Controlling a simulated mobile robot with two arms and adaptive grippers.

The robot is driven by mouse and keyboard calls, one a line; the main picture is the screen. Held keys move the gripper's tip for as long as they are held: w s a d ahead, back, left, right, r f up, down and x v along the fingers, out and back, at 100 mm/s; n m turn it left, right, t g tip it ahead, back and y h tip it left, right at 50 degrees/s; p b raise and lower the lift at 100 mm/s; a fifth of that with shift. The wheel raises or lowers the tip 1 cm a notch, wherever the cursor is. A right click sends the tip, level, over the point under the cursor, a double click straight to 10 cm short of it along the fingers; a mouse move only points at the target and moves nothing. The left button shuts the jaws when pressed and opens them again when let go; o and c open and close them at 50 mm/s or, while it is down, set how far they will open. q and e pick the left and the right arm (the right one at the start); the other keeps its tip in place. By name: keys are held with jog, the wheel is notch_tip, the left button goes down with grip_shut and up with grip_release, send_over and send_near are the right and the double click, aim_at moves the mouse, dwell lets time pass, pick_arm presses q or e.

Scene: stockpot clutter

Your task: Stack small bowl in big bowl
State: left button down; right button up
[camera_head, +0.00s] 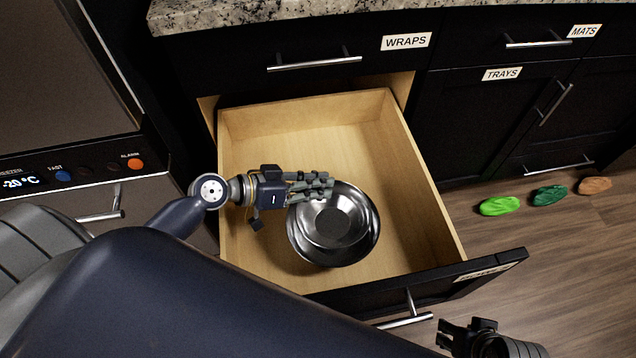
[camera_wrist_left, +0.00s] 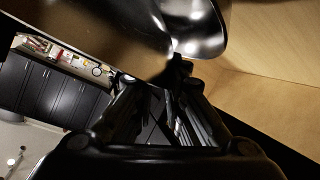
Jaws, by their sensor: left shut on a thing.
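The big bowl (camera_head: 340,260) is shiny metal and sits in the open wooden drawer in the head view. The small bowl (camera_head: 338,226), also metal, appears within the big bowl's outline, shifted toward its upper side. I cannot tell whether it rests on the big bowl or hangs just above it. My left gripper (camera_head: 322,184) is shut at the upper rim, on the small bowl as far as I can see. In the left wrist view its fingers (camera_wrist_left: 172,72) meet at a curved metal edge. My right gripper (camera_head: 447,335) shows at the lower right, away from the bowls.
The drawer (camera_head: 430,205) is pulled out, with bare floor around the bowls. Counter drawers labelled WRAPS (camera_head: 405,41) and TRAYS (camera_head: 502,74) stand behind. A bright green item (camera_head: 499,206), a dark green item (camera_head: 549,195) and a brown item (camera_head: 594,185) lie on the wood floor at right.

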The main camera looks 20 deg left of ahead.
pick_arm(q)
jog(key=c, duration=1.6)
grip_release()
jog(key=shift+c, duration=0.2)
pick_arm(e)
jog(key=shift+s+r, duration=0.2)
jog(key=shift+r, duration=0.1)
jog(key=shift+w, duration=0.1)
pick_arm(q)
jog(key=shift+s+a+r+p, duration=0.15)
jog(key=shift+r+p, duration=0.5)
jog(key=shift+p, duration=0.05)
jog(key=v, duration=1.1)
jog(key=shift+s+a, duration=0.15)
jog(key=shift+s, duration=0.05)
pick_arm(e)
jog(key=x, duration=0.5)
jog(key=shift+s, duration=0.45)
pick_arm(q)
jog(key=shift+r, duration=0.1)
